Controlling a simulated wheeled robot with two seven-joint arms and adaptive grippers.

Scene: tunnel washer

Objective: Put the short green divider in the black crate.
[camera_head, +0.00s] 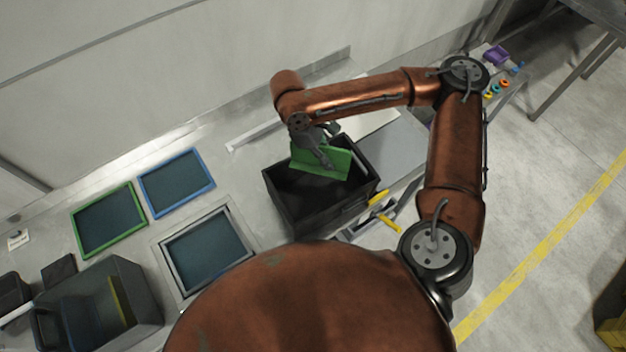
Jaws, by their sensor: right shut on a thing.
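The short green divider (311,161) is a flat green panel in the head view, held by my right gripper (326,160). The black crate (281,205) stands on the metal counter, open at the top. The divider is over the crate's opening at its far side, and its lower part overlaps the crate interior in the picture. I cannot tell whether it touches the crate. My right gripper is shut on the divider and points down, its fingertips partly hidden against it. My left gripper is not in view.
Blue-framed (177,183), green-framed (108,220) and grey-framed (206,251) panels lie left of the crate. A dark bin (100,306) stands at the lower left. Yellow-handled items (383,198) are right of the crate. A wall runs behind the counter.

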